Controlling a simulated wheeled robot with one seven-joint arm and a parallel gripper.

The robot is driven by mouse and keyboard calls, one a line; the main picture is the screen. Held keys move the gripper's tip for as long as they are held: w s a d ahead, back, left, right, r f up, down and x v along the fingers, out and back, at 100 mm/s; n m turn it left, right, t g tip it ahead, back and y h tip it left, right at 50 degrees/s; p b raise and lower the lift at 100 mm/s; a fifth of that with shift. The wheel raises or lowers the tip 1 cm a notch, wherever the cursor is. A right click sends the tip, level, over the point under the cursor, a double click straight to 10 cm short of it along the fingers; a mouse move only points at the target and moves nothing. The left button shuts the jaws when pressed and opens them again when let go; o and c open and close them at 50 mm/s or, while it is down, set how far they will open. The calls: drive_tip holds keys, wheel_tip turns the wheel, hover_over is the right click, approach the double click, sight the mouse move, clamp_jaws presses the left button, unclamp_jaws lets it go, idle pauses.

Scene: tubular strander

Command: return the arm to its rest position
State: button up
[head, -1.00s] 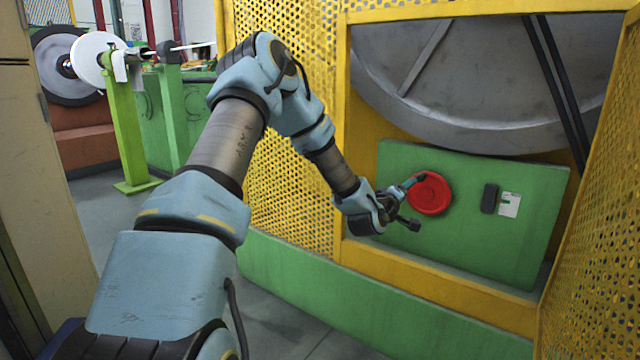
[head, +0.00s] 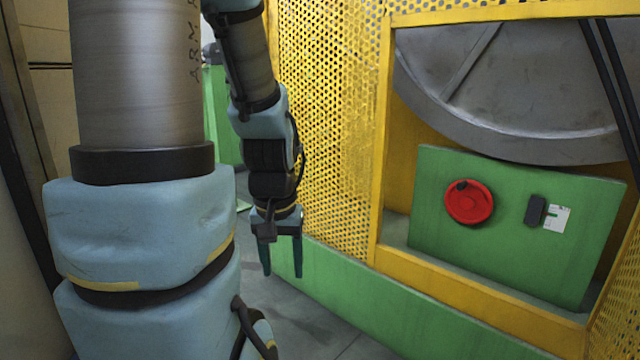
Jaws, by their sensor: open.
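My gripper (head: 282,272) hangs pointing down, with its two dark green fingers apart and nothing between them. It is in front of the yellow perforated guard, over the floor and the green base rail, and well to the left of the red round knob. My arm is folded up close to the camera and fills the left of the head view. Its upper links run out of the top of the picture.
The red knob (head: 469,203), a dark handle (head: 535,210) and a white tag (head: 557,218) are on a green panel (head: 480,255). Yellow perforated guards (head: 335,120) stand around the opening. A large grey wheel (head: 520,90) is behind. Some grey floor (head: 320,325) is clear below my gripper.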

wheel_tip(320, 180, up, 34)
drive_tip(key=p, duration=3.2)
drive_tip(key=shift+w+f, duration=0.25)
drive_tip(key=shift+d, duration=0.1)
